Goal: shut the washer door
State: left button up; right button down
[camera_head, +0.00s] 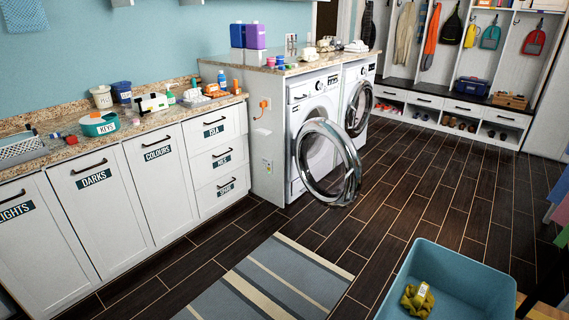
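The washer (270,172) is a white front-loader at the end of the counter run, in the middle of the head view. Its round door (351,172), with a chrome ring and dark glass, stands open. It is swung out from the front over the floor and hides part of the washer's front. Neither of my grippers is in view, so nothing of mine shows touching the door.
A second front-loader (364,72) stands right of the washer, its round door apparently shut. A striped rug (275,281) lies before the cabinets. A blue tub (462,268) holding a yellow-green item (417,299) is at lower right. Dark floor (425,190) is clear right of the door.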

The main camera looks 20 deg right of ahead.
aim_at(350, 194)
jog(key=u, duration=0.1)
jog(key=i, duration=0.95)
jog(key=z, duration=0.6)
jog(key=i, duration=1.65)
jog(key=z, duration=0.6)
